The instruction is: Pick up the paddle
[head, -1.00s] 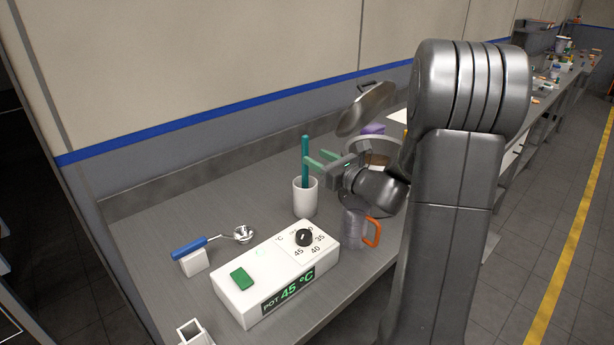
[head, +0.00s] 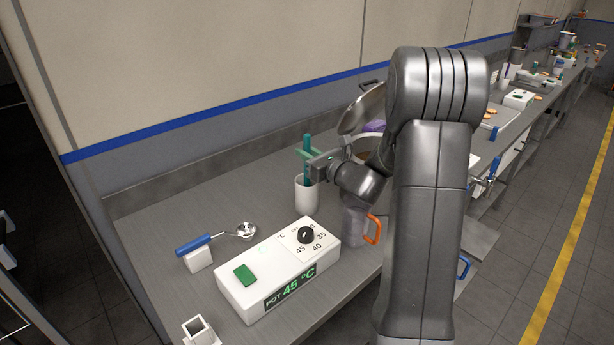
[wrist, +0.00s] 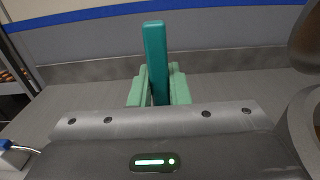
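The paddle (head: 307,143) has a teal handle that stands up out of a white cup (head: 306,195) on the steel bench. Its lower end is hidden inside the cup. My gripper (head: 308,154) is at the handle just above the cup rim. In the wrist view the handle of the paddle (wrist: 155,55) rises between the two pale green fingers of my gripper (wrist: 158,85), one on each side. The fingers look close against it, but I cannot tell whether they grip it.
A white temperature box (head: 280,268) reading 45 °C stands in front of the cup. A blue-handled scoop (head: 205,240) rests on a white block to the left. A jug with an orange handle (head: 374,230) stands right of the box. A pot (head: 366,148) is partly hidden behind my arm.

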